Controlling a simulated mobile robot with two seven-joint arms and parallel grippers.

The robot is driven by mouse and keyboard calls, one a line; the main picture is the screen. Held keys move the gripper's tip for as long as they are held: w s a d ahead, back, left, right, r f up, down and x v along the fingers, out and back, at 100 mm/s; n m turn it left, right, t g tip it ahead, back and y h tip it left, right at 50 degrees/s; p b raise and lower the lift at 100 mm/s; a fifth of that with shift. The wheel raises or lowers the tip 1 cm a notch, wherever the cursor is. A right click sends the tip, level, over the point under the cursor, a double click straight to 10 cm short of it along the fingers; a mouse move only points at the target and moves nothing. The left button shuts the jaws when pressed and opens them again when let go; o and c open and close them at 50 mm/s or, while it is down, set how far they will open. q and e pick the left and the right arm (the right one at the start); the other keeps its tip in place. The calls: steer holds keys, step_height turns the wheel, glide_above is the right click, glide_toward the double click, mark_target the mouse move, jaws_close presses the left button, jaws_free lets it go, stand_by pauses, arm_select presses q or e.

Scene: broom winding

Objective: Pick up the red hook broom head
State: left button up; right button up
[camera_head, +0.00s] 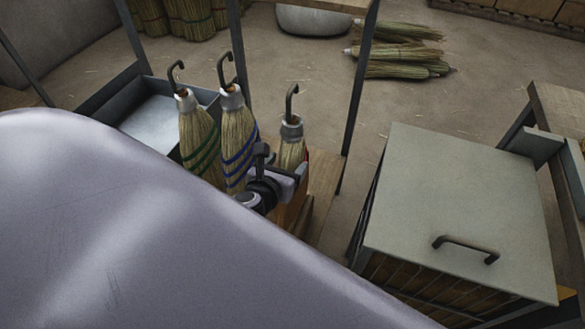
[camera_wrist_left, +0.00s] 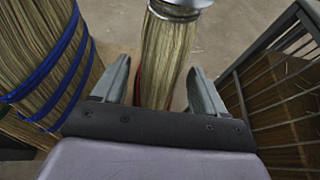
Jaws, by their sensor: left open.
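The red hook broom head (camera_head: 291,133) is straw with a metal collar and a dark hook on top. It hangs or stands upright, rightmost of three; a bit of red binding shows at its edge. In the left wrist view its straw (camera_wrist_left: 165,55) lies between the fingers, with red at its sides. My left gripper (camera_head: 283,168) is in front of it, open, with a finger on either side of the straw; contact cannot be told. Its lower part is hidden by the gripper. My right gripper is not in view.
The blue-banded broom head (camera_head: 238,135) stands close left, and the green-banded one (camera_head: 198,140) beyond it. A cabinet with a grey lid and handle (camera_head: 455,195) stands to the right. A dark post (camera_head: 357,100) rises behind. Loose brooms (camera_head: 400,70) lie on the floor.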

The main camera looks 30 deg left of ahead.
arm_select(q)
steer(key=x, duration=0.4)
steer(key=shift+w+a+r+b, duration=0.1)
steer(key=shift+w+b, duration=0.3)
steer(key=shift+w, duration=0.1)
steer(key=shift+r, duration=0.1)
jaws_close()
